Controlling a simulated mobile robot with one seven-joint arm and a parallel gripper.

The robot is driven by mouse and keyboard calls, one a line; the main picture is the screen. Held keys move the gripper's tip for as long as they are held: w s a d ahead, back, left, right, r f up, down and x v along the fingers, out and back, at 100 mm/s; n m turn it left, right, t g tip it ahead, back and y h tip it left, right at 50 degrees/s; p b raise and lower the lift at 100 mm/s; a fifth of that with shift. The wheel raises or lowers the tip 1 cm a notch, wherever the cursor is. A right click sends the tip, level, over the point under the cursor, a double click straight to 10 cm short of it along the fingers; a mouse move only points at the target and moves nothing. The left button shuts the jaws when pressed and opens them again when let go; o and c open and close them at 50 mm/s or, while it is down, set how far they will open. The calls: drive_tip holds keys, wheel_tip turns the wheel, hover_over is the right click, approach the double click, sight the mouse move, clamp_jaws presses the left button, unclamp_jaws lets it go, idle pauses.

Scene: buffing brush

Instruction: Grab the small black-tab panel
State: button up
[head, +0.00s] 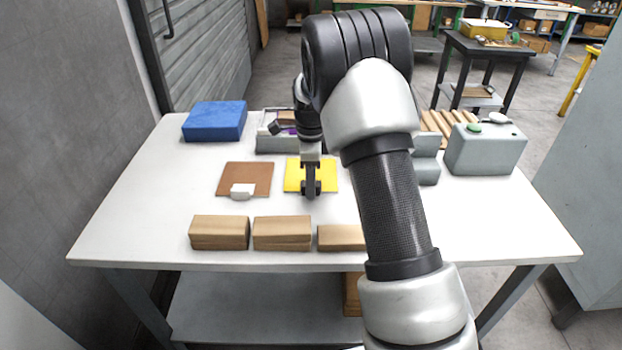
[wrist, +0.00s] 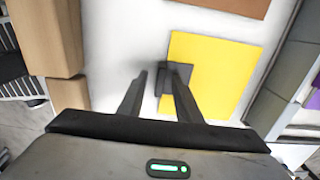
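The yellow panel (wrist: 215,75) with a small black tab (wrist: 180,73) on one edge lies flat on the white table. In the head view the yellow panel (head: 294,174) is partly hidden by my gripper (head: 311,190). In the wrist view my gripper (wrist: 158,80) is open, with a gap between its two fingers. The right finger's tip overlaps the black tab, and the left finger's tip is over bare table. Nothing shows held between the fingers. I cannot tell whether the finger touches the tab.
A brown panel (head: 247,176) with a white tab (head: 242,191) lies to the left. Several wooden blocks (head: 282,233) line the front. A blue box (head: 214,121) and a grey-green case (head: 487,149) stand farther back. My arm hides part of the table's right side.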

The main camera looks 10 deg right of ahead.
drive_tip(key=shift+r, duration=0.1)
clamp_jaws()
